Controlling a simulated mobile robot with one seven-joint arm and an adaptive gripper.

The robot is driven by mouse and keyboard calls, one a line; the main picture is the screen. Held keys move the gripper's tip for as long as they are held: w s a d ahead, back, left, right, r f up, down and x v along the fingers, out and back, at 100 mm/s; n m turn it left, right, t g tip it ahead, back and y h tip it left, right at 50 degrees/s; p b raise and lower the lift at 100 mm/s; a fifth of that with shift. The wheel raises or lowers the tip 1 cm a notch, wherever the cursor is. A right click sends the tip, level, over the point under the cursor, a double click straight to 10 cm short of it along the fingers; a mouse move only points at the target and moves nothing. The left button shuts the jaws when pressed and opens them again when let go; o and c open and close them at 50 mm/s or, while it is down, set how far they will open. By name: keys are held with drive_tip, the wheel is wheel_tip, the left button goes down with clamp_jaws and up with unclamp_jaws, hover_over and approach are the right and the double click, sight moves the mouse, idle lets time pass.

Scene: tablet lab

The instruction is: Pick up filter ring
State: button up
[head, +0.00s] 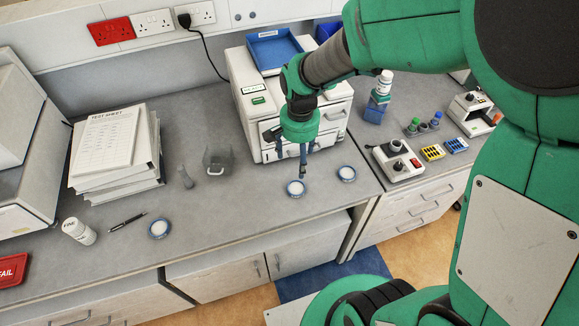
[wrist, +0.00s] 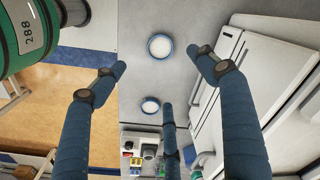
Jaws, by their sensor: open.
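Three small round filter rings with blue rims and pale centres lie flat on the grey bench. One filter ring (head: 296,188) is just below my gripper in the head view, a second (head: 347,173) is to its right, and a third (head: 159,228) is far left. My gripper (head: 303,174) points down, open and empty, with its blue fingers spread. In the wrist view, the nearer ring (wrist: 160,47) shows between the fingertips of my gripper (wrist: 163,72), apart from them. The second ring (wrist: 150,106) shows beside the third finger.
A white drawer unit (head: 330,118) stands close behind my gripper. A knobbed device (head: 397,161) is to the right. A glass beaker (head: 217,160), a paper stack (head: 112,150), a white bottle (head: 79,231) and a pen (head: 127,222) are left. The bench front is mostly clear.

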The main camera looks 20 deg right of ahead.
drive_tip(key=f, duration=0.3)
drive_tip(key=shift+w+m, duration=0.3)
drive_tip(key=shift+w, duration=0.05)
drive_tip(key=shift+f, duration=0.1)
drive_tip(key=b, duration=0.1)
hover_over(296, 189)
drive_tip(key=shift+f, duration=4.15)
drive_tip(key=shift+f, duration=0.1)
drive_tip(key=shift+f+b, duration=0.7)
drive_tip(key=shift+f, duration=1.85)
drive_tip(key=c, duration=1)
